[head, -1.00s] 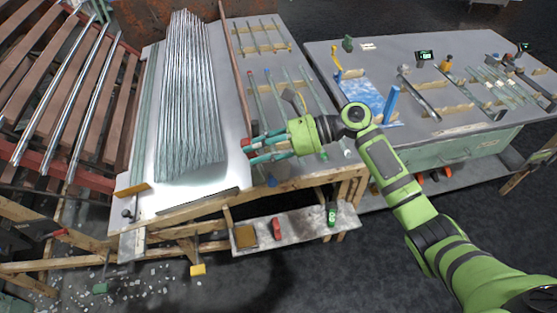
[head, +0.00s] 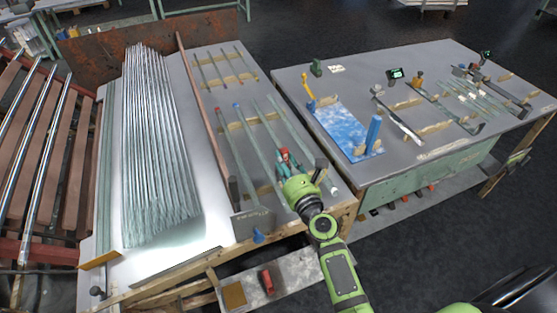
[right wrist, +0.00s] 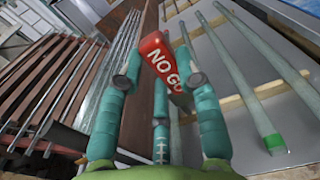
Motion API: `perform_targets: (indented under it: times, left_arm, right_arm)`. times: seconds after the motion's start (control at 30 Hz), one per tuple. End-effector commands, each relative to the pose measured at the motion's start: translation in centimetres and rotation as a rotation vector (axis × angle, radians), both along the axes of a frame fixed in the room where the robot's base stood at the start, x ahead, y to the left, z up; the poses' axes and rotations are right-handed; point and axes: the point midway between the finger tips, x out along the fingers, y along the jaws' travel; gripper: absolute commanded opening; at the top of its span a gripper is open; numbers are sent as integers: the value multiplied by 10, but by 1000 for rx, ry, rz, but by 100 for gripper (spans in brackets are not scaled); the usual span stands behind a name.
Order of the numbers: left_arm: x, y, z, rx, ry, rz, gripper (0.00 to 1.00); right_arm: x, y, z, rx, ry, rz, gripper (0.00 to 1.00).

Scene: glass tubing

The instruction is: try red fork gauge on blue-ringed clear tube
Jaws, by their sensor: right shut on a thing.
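My right gripper (head: 285,160) is shut on the red fork gauge (head: 284,154), held above the tubes on the near table. In the right wrist view the gauge (right wrist: 160,55) shows white "NO GO" lettering between my teal fingers (right wrist: 160,95). A clear tube with a blue mark at its far end (head: 237,106) lies on wooden rests left of the gripper. I cannot tell whether the gauge touches any tube. In the right wrist view a nearby tube has a green ring (right wrist: 275,142); no blue ring is clear there. My left gripper is not in view.
A bundle of long glass tubes (head: 155,150) lies left of a brown bar (head: 203,110). The right table holds a blue-patterned panel (head: 345,128), a blue post (head: 373,135) and several instruments. A red item (head: 267,283) sits on the low shelf.

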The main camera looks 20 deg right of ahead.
Motion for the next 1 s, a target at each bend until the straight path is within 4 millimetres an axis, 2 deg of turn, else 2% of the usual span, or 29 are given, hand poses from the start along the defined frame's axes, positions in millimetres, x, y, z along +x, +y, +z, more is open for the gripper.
perform_targets:
  times: [0.4,1.0]
  left_arm:
    - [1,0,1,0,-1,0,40]
    - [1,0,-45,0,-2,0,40]
  right_arm:
    - [-3,1,1,2,-1,-2,0]
    - [-3,1,-45,1,-2,-1,0]
